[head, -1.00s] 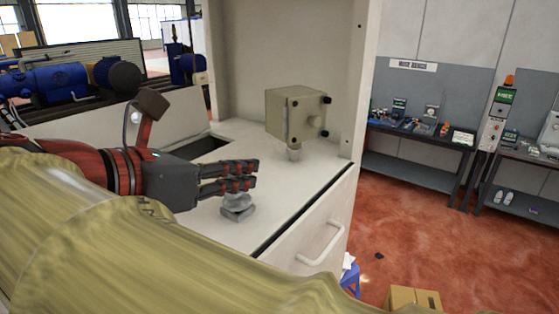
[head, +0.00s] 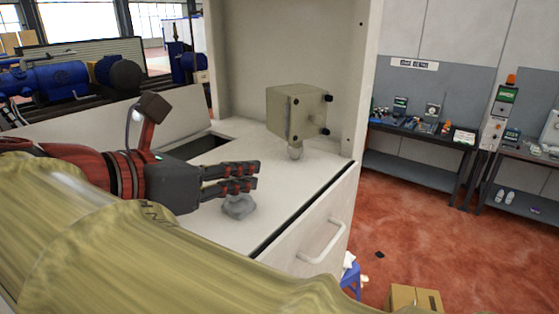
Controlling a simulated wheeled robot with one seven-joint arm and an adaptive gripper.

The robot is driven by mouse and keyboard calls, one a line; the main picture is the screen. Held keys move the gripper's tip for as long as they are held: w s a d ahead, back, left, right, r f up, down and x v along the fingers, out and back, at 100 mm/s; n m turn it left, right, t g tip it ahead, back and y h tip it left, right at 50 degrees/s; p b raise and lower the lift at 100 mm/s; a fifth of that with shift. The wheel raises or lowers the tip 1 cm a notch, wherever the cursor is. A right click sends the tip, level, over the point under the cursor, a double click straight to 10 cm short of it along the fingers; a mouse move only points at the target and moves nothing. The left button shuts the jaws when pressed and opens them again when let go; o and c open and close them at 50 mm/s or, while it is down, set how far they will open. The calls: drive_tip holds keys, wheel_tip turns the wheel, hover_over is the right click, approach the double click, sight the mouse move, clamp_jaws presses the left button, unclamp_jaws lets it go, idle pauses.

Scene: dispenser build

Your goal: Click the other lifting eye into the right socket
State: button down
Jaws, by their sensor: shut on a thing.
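My gripper (head: 256,177) has dark fingers with red parts and reaches right over the white worktop. I cannot make out the right socket or another lifting eye.
The white worktop (head: 280,190) is bare around the grey piece. A dark rectangular opening (head: 200,147) lies behind my gripper. A white upright panel (head: 360,80) bounds the right side, and a drawer handle (head: 322,243) juts from the front. Shelves with equipment stand farther right.

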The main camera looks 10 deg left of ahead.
drive_tip(key=c, duration=2)
unclamp_jaws()
drive_tip(key=o, duration=0.4)
drive_tip(key=shift+o, duration=1)
drive_tip(key=shift+r, duration=0.1)
drive_tip(key=shift+p+v, duration=1.65)
drive_tip(key=shift+v, duration=0.35)
drive_tip(key=shift+p+v, duration=0.3)
drive_tip(key=shift+v, duration=0.65)
